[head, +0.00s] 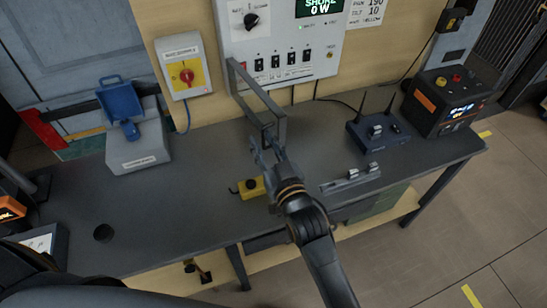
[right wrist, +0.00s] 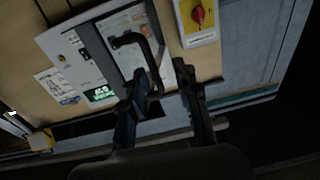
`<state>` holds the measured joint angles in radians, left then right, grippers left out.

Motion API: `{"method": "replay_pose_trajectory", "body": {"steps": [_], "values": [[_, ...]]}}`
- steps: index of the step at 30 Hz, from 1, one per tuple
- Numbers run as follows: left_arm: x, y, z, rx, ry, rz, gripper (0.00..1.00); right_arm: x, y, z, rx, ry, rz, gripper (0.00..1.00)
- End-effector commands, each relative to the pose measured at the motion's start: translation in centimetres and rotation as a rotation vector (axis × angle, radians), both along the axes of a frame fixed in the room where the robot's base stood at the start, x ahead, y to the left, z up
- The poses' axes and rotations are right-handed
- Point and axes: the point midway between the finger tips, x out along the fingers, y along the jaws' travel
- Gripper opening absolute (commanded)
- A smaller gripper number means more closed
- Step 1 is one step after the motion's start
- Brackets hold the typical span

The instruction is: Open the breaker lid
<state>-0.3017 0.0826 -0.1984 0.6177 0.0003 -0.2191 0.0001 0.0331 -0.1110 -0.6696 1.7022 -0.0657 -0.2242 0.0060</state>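The grey breaker panel (head: 318,72) is on the wooden wall, with a row of black switches (head: 275,63) uncovered. Its lid, a grey frame (head: 256,94), stands swung out from the panel's left side toward me. In the right wrist view the lid (right wrist: 92,48) has a dark border, a clear middle and a black bar handle (right wrist: 126,40). My right gripper (head: 266,142) is at the lid's outer edge. In the right wrist view its fingers (right wrist: 162,90) are apart, with the handle's lower end close to one finger; contact is unclear. My left gripper is out of view.
The dark bench (head: 215,215) holds a grey box with a blue piece (head: 138,148), a small yellow box (head: 252,188), a router (head: 378,133) and a black power unit (head: 446,104).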

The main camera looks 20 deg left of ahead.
Motion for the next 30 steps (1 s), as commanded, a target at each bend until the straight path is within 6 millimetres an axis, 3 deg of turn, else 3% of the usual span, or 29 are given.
{"method": "replay_pose_trajectory", "body": {"steps": [13, 26, 27, 30], "values": [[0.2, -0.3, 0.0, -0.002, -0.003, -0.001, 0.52, -7.0, -5.3, 0.0, 0.0, 0.0, 0.001, 0.32], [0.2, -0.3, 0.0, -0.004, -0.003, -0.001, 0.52, -8.2, -6.3, 0.1, 0.001, -0.003, 0.001, 0.32], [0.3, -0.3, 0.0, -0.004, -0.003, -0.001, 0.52, -8.2, -6.3, 0.1, 0.001, -0.003, 0.001, 0.29], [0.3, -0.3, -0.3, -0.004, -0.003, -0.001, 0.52, -8.2, -6.3, -0.1, 0.019, 0.008, 0.009, 0.09]]}}
